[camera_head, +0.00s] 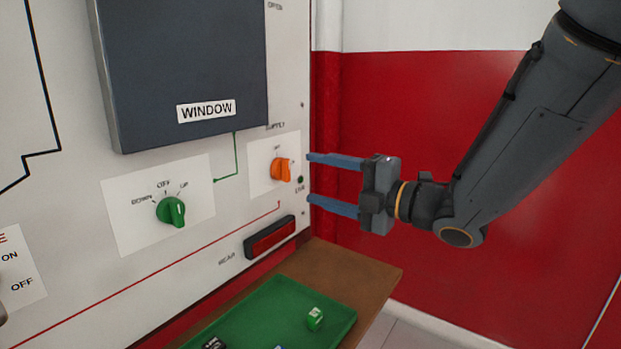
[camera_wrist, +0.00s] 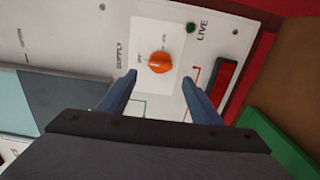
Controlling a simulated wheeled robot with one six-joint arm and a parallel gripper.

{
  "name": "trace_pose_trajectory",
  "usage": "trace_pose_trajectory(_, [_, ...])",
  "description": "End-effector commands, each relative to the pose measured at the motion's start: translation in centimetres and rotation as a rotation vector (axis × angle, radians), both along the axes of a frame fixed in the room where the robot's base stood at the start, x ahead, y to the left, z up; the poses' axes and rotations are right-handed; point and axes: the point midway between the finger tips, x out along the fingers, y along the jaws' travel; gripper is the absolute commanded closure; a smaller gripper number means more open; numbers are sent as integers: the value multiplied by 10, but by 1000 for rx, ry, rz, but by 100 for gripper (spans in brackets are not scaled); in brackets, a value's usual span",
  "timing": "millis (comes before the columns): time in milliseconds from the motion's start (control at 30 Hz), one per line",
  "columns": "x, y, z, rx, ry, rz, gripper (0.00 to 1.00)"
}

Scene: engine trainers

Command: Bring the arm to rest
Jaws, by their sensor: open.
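My gripper (camera_head: 309,178) is open and empty, with its two blue fingers pointing left at the white panel, close to the orange supply knob (camera_head: 281,170). In the wrist view the orange knob (camera_wrist: 160,62) shows ahead, between and beyond the two fingertips (camera_wrist: 158,77). I cannot tell whether a finger touches the panel, but nothing is held between them. My arm (camera_head: 535,130) reaches in from the upper right.
The panel also carries a green knob (camera_head: 171,211), a dark window box (camera_head: 185,60) and a red rear lamp (camera_head: 270,238). Below, a green tray (camera_head: 255,318) with small items sits on a brown bench (camera_head: 372,272). Open space lies right, before the red wall (camera_head: 420,110).

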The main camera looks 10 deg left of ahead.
Motion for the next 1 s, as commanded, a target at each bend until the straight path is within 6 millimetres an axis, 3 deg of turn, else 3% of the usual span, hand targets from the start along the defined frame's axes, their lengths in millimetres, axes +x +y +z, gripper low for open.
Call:
trace_pose_trajectory(333, [1, -2, -1, -3, 9, -10, 41])
trace_pose_trajectory(467, [16, -13, -8, -28, 86, -106, 41])
trace_pose_trajectory(567, [37, -35, -22, -51, 219, -261, 41])
trace_pose_trajectory(733, [56, -94, -57, -52, 528, -592, 41])
trace_pose_trajectory(867, [46, -142, -86, -17, 783, -845, 41])
trace_pose_trajectory(1000, [10, -188, -118, 45, 1070, -1106, 41])
